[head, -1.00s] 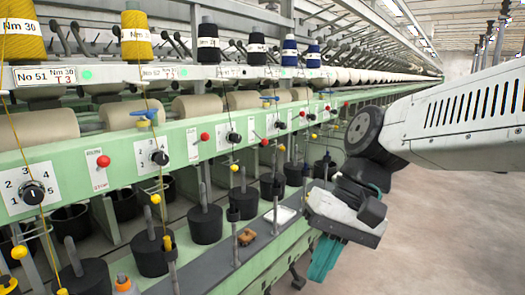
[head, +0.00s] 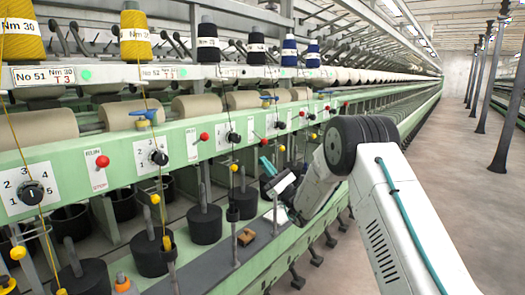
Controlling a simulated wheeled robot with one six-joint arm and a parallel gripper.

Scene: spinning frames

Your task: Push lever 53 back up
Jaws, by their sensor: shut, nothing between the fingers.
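The pale green spinning frame (head: 75,150) runs from the left into the distance. Its rail carries blue levers, one at the left (head: 146,117) and one farther along (head: 269,99). Red knobs sit lower on the panel, such as a near one (head: 103,161) and a farther one (head: 204,137). A label reads No 51 (head: 45,76); the label to its right seems to read No 52 (head: 158,73). No 53 is not legible, so I cannot tell which lever is 53. My gripper (head: 266,165), with teal fingers, is shut and empty before the frame, below the panel, partly hidden by my wrist.
Yellow bobbins (head: 135,35) and dark bobbins (head: 207,42) stand on the top rail. Black cylinders (head: 204,223) stand on the lower shelf near a small orange-brown object (head: 246,237). Thin yellow threads hang down in front. The aisle floor (head: 470,215) at the right is clear up to the grey posts (head: 485,75).

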